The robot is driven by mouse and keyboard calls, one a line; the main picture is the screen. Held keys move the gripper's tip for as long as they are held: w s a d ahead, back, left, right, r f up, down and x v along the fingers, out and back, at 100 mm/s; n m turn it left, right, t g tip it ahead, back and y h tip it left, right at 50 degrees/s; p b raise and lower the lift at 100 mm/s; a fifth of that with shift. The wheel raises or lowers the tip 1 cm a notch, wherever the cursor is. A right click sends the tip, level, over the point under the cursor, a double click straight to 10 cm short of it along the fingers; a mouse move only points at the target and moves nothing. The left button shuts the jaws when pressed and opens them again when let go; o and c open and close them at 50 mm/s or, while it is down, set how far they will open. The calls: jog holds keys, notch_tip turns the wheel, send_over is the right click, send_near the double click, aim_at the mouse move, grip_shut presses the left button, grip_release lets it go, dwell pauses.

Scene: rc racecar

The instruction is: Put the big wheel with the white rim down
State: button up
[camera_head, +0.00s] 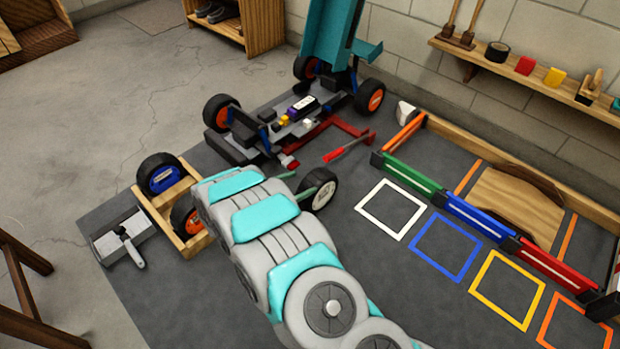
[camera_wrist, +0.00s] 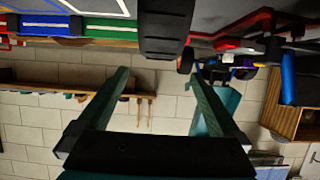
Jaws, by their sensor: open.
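The big wheel with the white rim (camera_head: 323,194) is a black tyre on edge, left of the white square outline (camera_head: 390,209) on the dark mat. My gripper (camera_head: 312,184) is at the wheel, its green fingers partly hidden by my arm. In the wrist view, my gripper (camera_wrist: 157,72) has its two green fingers wide apart, with nothing clamped between them. The tyre's tread (camera_wrist: 165,32) shows just past the fingertips, between their lines. I cannot tell whether a finger touches the tyre. The wheel's lower edge seems to be at the mat.
Blue (camera_head: 445,247), yellow (camera_head: 507,290) and orange (camera_head: 575,322) outlines continue rightward, beside a low coloured barrier (camera_head: 480,219). The racecar (camera_head: 290,112) stands behind. A wooden crate (camera_head: 154,215) with blue- and orange-rimmed wheels is left. A red-handled tool (camera_head: 345,148) lies behind the wheel.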

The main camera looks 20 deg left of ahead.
jog(key=shift+v, duration=1.55)
jog(key=shift+w, duration=0.1)
